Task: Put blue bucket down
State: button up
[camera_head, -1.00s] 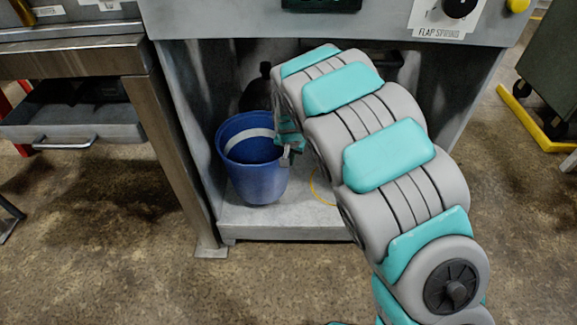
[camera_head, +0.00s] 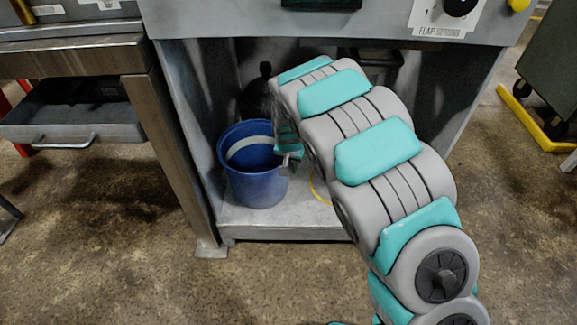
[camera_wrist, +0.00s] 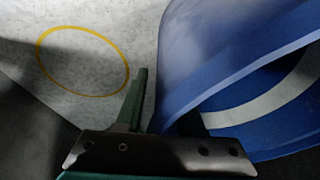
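The blue bucket (camera_head: 258,188) stands upright in the left part of the open bay under the machine, over the pale bay floor (camera_head: 280,224). Whether its base touches that floor is hard to tell. My gripper (camera_head: 290,154) is at the bucket's right rim, largely covered by my arm in the head view. In the wrist view the bucket (camera_wrist: 200,55) fills the right side. My gripper (camera_wrist: 165,118) has one finger outside the wall, and the other is mostly hidden at the rim. It appears shut on the rim.
A yellow ring (camera_wrist: 42,68) is marked on the bay floor beside the bucket; my arm partly covers it in the head view. A dark bottle-like object (camera_head: 256,95) stands behind the bucket. A metal table leg (camera_head: 180,150) is just left of the bay.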

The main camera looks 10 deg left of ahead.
jog(key=shift+v, duration=3.85)
jog(key=shift+w, duration=0.1)
